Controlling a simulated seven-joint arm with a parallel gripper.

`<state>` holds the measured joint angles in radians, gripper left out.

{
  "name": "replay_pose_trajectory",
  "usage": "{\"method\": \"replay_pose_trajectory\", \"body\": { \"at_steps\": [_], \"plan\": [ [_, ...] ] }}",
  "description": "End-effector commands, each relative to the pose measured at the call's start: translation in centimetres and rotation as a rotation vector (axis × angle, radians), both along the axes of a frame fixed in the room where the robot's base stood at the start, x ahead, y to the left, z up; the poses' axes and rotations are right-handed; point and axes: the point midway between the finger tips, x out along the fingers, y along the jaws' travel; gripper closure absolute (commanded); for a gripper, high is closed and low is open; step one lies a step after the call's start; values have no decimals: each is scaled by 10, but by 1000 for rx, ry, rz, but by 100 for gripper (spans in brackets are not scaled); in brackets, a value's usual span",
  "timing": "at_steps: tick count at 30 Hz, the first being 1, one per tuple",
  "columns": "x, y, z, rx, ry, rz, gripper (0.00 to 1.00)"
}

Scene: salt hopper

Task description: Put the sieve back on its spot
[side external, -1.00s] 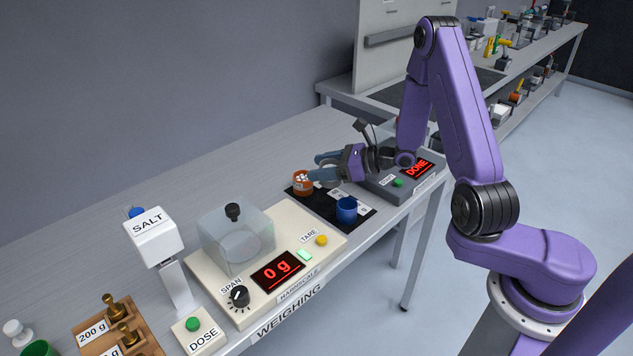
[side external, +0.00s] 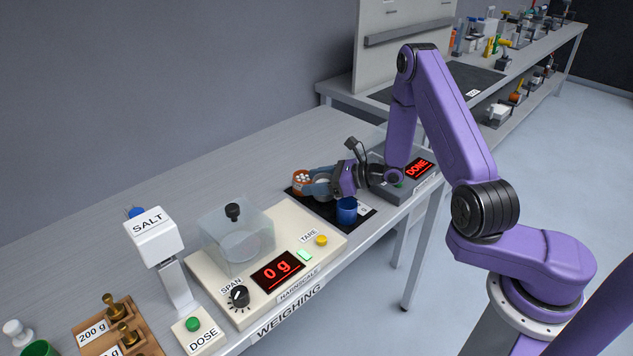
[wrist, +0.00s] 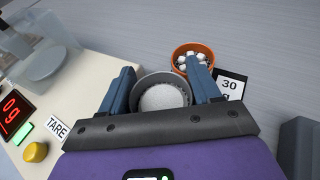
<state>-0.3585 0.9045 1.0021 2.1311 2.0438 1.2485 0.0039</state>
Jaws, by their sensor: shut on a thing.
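The sieve, a grey round cup with a pale speckled disc inside (wrist: 163,98), sits between the two blue-grey fingers of my gripper (wrist: 161,68) in the wrist view. My gripper is shut on it, one finger on each side. In the side view my gripper (side external: 312,184) is low over the black mat (side external: 325,208), just right of the orange cup; there the fingers largely hide the sieve. I cannot tell whether its base touches the mat.
The orange cup of white pieces (wrist: 193,60) stands close beyond the right finger, beside a 30 g label (wrist: 231,87). A blue cup (side external: 347,211) stands in front of my gripper. The scale (side external: 262,270) with its clear cover is left; a grey unit reading DONE (side external: 420,169) is right.

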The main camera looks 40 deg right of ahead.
Motion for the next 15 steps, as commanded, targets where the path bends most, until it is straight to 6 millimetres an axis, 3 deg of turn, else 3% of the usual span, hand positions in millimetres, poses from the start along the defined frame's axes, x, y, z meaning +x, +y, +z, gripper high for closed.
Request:
{"method": "replay_pose_trajectory", "body": {
  "at_steps": [15],
  "plan": [
    [-2, 1, -16, 4, 19, -3, 75]
  ]
}}
